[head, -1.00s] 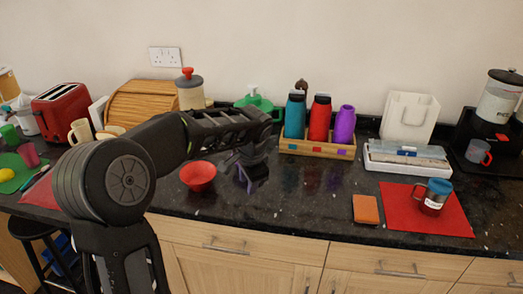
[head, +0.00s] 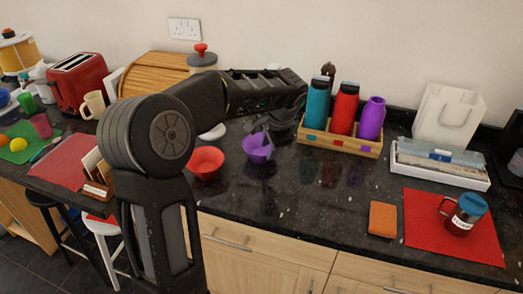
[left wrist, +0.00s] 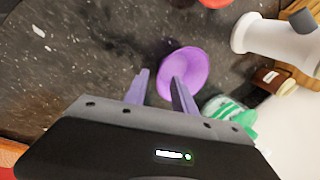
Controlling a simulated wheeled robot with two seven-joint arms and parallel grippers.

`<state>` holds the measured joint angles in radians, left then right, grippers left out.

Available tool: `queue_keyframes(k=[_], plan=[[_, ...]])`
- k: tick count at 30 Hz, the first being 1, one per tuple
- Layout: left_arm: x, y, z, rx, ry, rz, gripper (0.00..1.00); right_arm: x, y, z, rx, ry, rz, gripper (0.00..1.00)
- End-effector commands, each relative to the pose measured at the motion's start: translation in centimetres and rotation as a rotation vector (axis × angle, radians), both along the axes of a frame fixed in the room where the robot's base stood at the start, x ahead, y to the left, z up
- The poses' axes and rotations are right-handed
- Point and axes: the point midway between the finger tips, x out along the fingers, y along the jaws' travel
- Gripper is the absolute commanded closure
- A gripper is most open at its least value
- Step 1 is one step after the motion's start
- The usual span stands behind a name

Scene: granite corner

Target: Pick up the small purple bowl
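The small purple bowl (head: 257,150) stands on the dark granite counter, right of a red bowl (head: 206,162). My left gripper (head: 268,138) is at the purple bowl, its fingers pointing down and partly covering it in the head view. In the left wrist view the purple bowl (left wrist: 187,68) shows beyond the fingertips of the left gripper (left wrist: 160,78). The fingers are apart, one overlapping the bowl and the other left of its rim. I cannot tell whether they touch it. My right gripper is not in view.
A wooden tray (head: 340,142) with teal, red and purple bottles stands behind and right. An orange sponge-like block (head: 382,219) and a mug (head: 465,213) on a red mat (head: 425,230) lie farther right. The counter in front of the tray is clear.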

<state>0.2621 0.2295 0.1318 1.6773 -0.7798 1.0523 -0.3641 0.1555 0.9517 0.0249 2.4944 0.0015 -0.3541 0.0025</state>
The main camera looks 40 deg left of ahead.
Motion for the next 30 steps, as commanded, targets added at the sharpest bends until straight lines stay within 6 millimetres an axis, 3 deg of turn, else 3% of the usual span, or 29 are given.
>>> queue_keyframes(k=[13,24,30], plan=[[0.2,0.4,-1.0,-0.002,0.001,0.0,0.68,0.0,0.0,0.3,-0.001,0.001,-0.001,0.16],[0.9,2.1,-5.1,-0.001,0.0,0.0,0.68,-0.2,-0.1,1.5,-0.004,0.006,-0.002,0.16],[1.0,2.1,-5.4,-0.001,-0.001,0.001,0.68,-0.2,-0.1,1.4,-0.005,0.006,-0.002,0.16]])
